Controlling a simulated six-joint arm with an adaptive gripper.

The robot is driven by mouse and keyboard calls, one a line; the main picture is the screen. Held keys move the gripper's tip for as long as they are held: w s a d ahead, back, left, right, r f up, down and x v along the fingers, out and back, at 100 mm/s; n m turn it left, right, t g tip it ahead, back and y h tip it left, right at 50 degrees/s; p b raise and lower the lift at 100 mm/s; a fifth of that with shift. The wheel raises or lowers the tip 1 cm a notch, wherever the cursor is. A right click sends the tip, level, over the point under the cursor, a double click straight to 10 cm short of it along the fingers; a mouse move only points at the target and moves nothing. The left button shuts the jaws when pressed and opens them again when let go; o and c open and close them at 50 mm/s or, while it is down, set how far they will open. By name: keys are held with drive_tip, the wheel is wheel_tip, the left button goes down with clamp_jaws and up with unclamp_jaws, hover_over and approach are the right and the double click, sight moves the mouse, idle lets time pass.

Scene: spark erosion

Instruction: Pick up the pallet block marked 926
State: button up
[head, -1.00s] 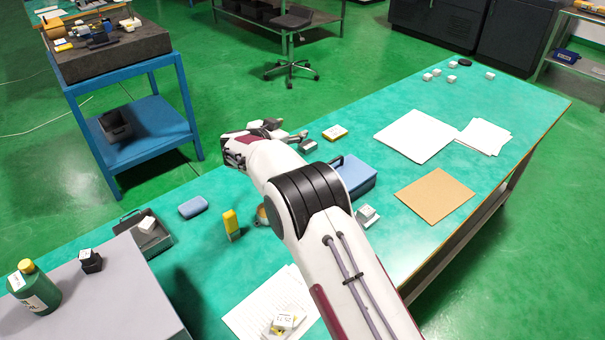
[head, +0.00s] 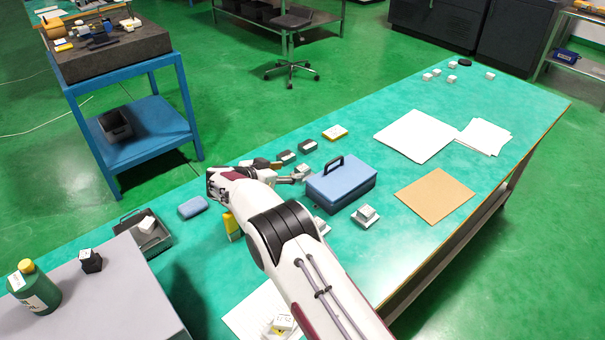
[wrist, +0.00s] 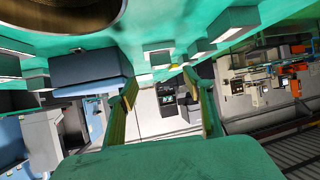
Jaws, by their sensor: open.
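Small white-topped blocks are spread about the bench, and no number is legible, so I cannot tell which is marked 926. One grey block with a pale top (head: 302,169) is close by my gripper (head: 294,179), left of the blue case. Two darker blocks (head: 287,157) (head: 307,146) stand just beyond. Other white blocks are on a grey base (head: 365,214), in the grey tray (head: 148,225), on a black base (head: 90,258) and on the paper (head: 283,323). In the wrist view my gripper (wrist: 168,108) is open, with nothing visibly held between its fingers.
The blue case (head: 342,186) with an upright handle stands right of my gripper. A blue pouch (head: 193,207) and a yellow object (head: 231,226) lie left and below. White paper (head: 416,135) and a brown sheet (head: 434,194) lie right. Several white blocks (head: 452,78) sit far off.

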sight(301, 169)
drive_tip(key=shift+x, duration=1.3)
drive_tip(key=shift+w+f, duration=0.1)
drive_tip(key=shift+f, duration=0.05)
drive_tip(key=shift+x, duration=2.3)
drive_tip(key=shift+d, duration=0.15)
drive_tip(key=shift+w, duration=0.1)
clamp_jaws()
